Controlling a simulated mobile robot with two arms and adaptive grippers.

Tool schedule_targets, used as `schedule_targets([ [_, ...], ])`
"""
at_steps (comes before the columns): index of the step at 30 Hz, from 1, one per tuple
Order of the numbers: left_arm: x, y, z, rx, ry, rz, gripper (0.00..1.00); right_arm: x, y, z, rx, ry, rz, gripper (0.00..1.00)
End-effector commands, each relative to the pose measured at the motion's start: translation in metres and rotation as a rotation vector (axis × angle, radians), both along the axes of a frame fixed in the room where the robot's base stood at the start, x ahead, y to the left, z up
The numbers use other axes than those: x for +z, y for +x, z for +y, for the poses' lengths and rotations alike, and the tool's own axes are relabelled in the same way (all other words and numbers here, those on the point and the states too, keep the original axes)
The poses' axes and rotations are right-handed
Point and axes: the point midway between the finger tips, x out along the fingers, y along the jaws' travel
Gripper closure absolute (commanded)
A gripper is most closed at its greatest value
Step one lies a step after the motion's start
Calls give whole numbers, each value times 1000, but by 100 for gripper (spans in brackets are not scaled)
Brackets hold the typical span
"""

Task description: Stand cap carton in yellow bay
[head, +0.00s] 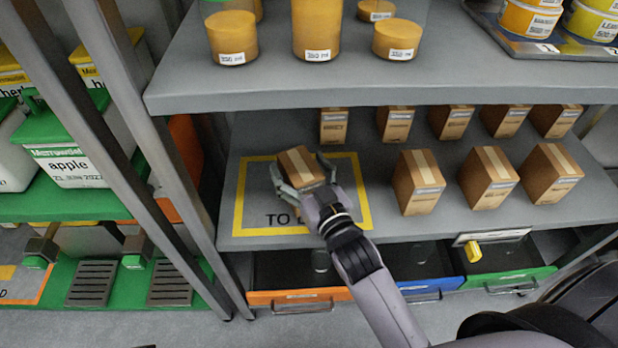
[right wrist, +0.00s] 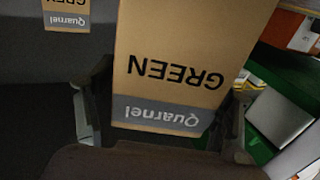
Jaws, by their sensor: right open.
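A brown cap carton (head: 298,162) is over the yellow-bordered bay (head: 239,203) at the left end of the middle shelf. It is turned at an angle to the bay's border. My right gripper (head: 302,180) is open, with one finger on each side of the carton. In the right wrist view the carton (right wrist: 170,60) reads "GREEN" and "Quarnel", between the spread fingers (right wrist: 162,122). Its base is hidden by the gripper, so I cannot tell whether it rests on the shelf. My left gripper is not in view.
Several similar cartons (head: 488,178) stand in rows to the right. The upper shelf (head: 270,88) with yellow containers overhangs the back. A grey upright (head: 150,135) stands left of the bay. Drawers (head: 300,296) lie below. Bare shelf lies between the bay and the cartons.

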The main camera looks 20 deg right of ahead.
Motion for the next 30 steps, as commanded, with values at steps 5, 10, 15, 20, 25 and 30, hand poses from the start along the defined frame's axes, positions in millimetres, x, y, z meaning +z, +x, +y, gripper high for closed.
schedule_targets([
  [5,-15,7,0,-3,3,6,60,7,-13,-1,1,0,7,25],
  [10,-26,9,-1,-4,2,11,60,8,-46,-5,0,0,6,25],
  [15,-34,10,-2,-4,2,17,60,9,-78,-9,0,-1,5,25],
  [20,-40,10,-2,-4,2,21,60,9,-101,-11,0,0,2,25],
  [25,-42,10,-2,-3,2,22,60,10,-115,-13,0,0,-1,25],
  [30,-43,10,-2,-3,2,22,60,11,-119,-14,0,-1,-4,25],
])
